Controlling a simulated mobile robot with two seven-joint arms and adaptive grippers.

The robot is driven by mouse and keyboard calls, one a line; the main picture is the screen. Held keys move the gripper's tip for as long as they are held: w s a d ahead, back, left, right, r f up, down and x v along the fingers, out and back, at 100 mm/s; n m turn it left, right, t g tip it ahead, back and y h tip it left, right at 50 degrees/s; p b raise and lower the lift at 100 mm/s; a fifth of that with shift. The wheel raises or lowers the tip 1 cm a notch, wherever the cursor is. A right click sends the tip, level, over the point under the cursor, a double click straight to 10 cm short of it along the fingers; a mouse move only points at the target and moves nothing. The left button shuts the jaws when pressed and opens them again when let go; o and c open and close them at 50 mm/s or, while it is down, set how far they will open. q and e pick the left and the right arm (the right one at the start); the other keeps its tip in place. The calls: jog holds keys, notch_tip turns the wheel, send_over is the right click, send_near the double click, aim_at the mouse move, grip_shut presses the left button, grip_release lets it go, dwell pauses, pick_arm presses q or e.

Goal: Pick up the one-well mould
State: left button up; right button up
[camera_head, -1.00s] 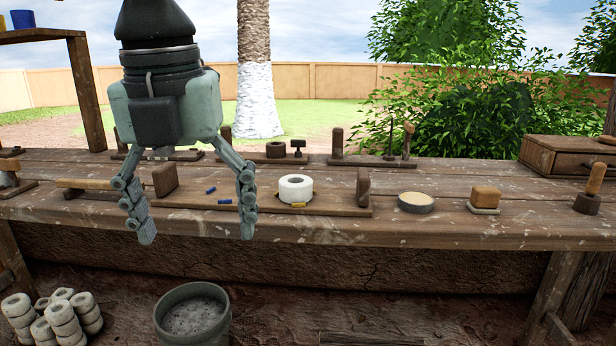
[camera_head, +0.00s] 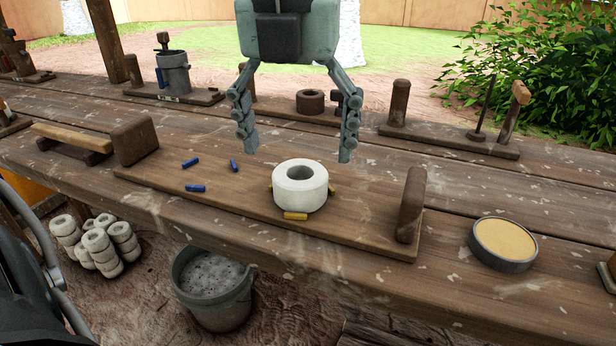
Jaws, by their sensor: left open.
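The one-well mould (camera_head: 285,199) is a white round block with a single round well in its top. It sits upright on a long wooden board (camera_head: 240,215) on the bench, with small yellow pieces (camera_head: 296,216) against its sides. My left gripper (camera_head: 297,154) is open and empty, pointing down. In the picture its fingertips are just above the mould, one to each side, and appear apart from it. The exact gap in depth is hard to tell. My right gripper is not in view.
Blue pegs (camera_head: 196,188) lie on the board left of the mould. Wooden posts (camera_head: 135,140) and (camera_head: 411,204) stand at the board's ends. A round pan (camera_head: 503,243) is to the right. A bucket (camera_head: 214,285) stands on the ground below.

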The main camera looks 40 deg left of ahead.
aim_at(300, 173)
pick_arm(q)
jog(key=f, duration=0.3)
jog(key=w+f, duration=0.1)
jog(key=f, duration=0.1)
jog(key=shift+a+f, duration=0.15)
jog(key=shift+f, duration=0.1)
jog(key=c, duration=1.4)
